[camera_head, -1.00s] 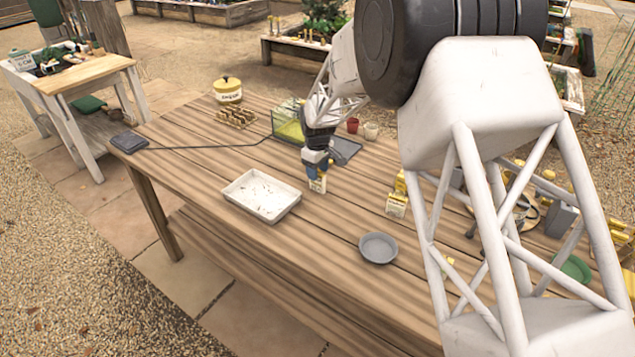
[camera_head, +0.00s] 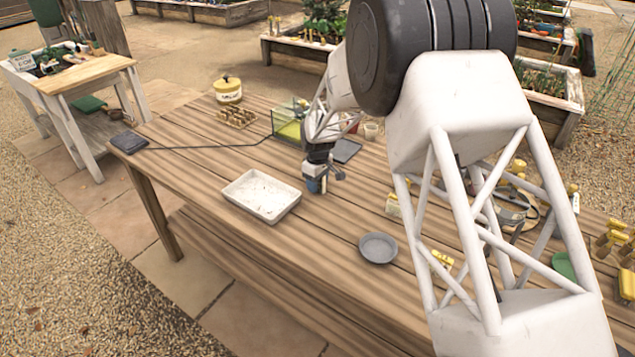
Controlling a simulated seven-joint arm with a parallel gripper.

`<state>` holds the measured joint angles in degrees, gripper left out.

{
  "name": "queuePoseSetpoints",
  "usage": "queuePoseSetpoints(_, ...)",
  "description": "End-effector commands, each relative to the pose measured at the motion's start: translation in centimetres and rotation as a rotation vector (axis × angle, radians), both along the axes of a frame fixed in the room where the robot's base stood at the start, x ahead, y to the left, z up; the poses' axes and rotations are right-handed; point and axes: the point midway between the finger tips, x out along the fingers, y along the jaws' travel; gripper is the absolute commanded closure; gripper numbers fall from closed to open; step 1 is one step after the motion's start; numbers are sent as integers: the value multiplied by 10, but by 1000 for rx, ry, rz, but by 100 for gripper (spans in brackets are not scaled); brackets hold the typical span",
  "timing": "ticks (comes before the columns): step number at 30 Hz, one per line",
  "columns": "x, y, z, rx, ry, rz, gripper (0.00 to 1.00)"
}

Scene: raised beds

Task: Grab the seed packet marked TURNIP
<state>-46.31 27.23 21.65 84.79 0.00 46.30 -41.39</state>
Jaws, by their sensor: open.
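My gripper (camera_head: 316,187) is open and low over the table, just right of the white tray. A small blue and pale patch shows at its fingertips, and I cannot tell whether it is part of a packet. A yellow and white seed packet (camera_head: 392,205) stands farther right, partly hidden by my arm. Another yellow item (camera_head: 441,259) shows through my arm's lattice. No lettering is readable on any packet, so I cannot tell which is marked TURNIP.
The white tray (camera_head: 240,201) lies left of my gripper, and a grey dish (camera_head: 378,249) lies in front to the right. A glass-sided box (camera_head: 287,122) and a yellow canister (camera_head: 228,91) stand at the back. A green dish (camera_head: 563,266) is at the right.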

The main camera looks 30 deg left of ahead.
Motion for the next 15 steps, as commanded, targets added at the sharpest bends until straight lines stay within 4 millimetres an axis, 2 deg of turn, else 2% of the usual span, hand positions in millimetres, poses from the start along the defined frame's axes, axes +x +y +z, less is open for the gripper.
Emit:
queuePoseSetpoints(11,0,0,0,0,0,0,51)
queuePoseSetpoints(15,0,0,0,0,0,0,72)
